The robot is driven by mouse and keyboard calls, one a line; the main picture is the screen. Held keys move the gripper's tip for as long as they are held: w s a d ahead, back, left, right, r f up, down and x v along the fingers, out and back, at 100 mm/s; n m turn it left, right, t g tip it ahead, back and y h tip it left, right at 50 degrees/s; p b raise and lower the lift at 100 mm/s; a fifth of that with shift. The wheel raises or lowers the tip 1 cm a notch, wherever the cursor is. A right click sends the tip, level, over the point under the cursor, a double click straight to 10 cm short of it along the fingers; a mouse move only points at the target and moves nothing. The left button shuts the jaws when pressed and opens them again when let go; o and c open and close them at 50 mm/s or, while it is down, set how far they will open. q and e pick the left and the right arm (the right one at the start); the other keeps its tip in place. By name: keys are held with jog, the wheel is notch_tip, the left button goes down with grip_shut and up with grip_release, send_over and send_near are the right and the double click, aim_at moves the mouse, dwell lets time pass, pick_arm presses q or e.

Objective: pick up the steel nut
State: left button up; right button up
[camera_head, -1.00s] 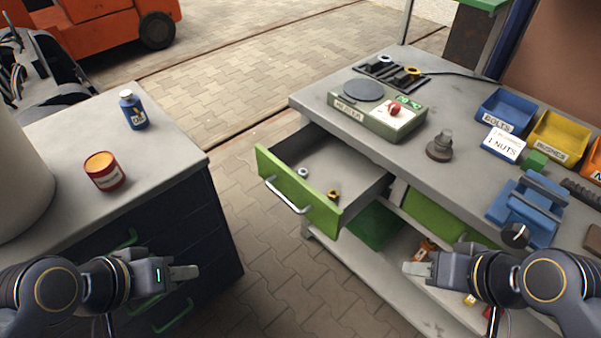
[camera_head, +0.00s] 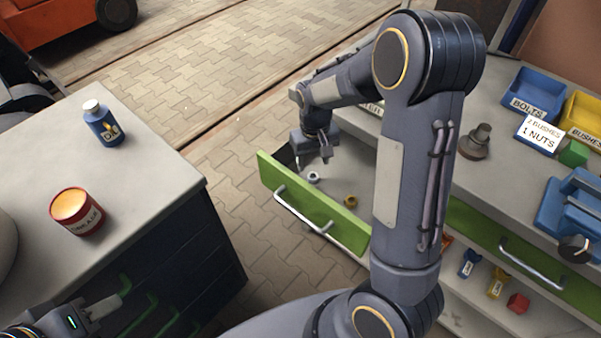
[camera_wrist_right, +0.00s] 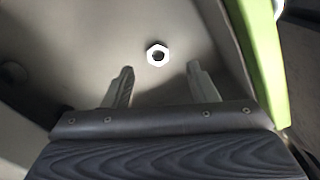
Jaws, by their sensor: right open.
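The steel nut (camera_head: 313,177) lies on the floor of the open green-fronted drawer (camera_head: 312,205). In the right wrist view the nut (camera_wrist_right: 158,54) is a bright hexagonal ring, just beyond the fingertips and between their lines. My right gripper (camera_head: 316,158) is over the drawer, beside the nut; in the wrist view its two fingers (camera_wrist_right: 160,82) are apart with nothing between them. A brass-coloured nut (camera_head: 350,201) lies in the drawer to the right. My left gripper (camera_head: 112,302) is at the lower left, empty of any visible object; its finger gap is not clear.
The drawer's green front wall (camera_wrist_right: 258,55) runs close along the right of the gripper in the wrist view. My right arm hides much of the workbench. A red tin (camera_head: 77,212) and blue bottle (camera_head: 103,123) stand on the left cabinet.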

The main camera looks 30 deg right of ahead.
aim_at(313, 175)
jog(key=f, duration=0.6)
jog(key=shift+w+d+f, duration=0.2)
jog(key=shift+w+f, duration=0.15)
jog(key=c, duration=1.1)
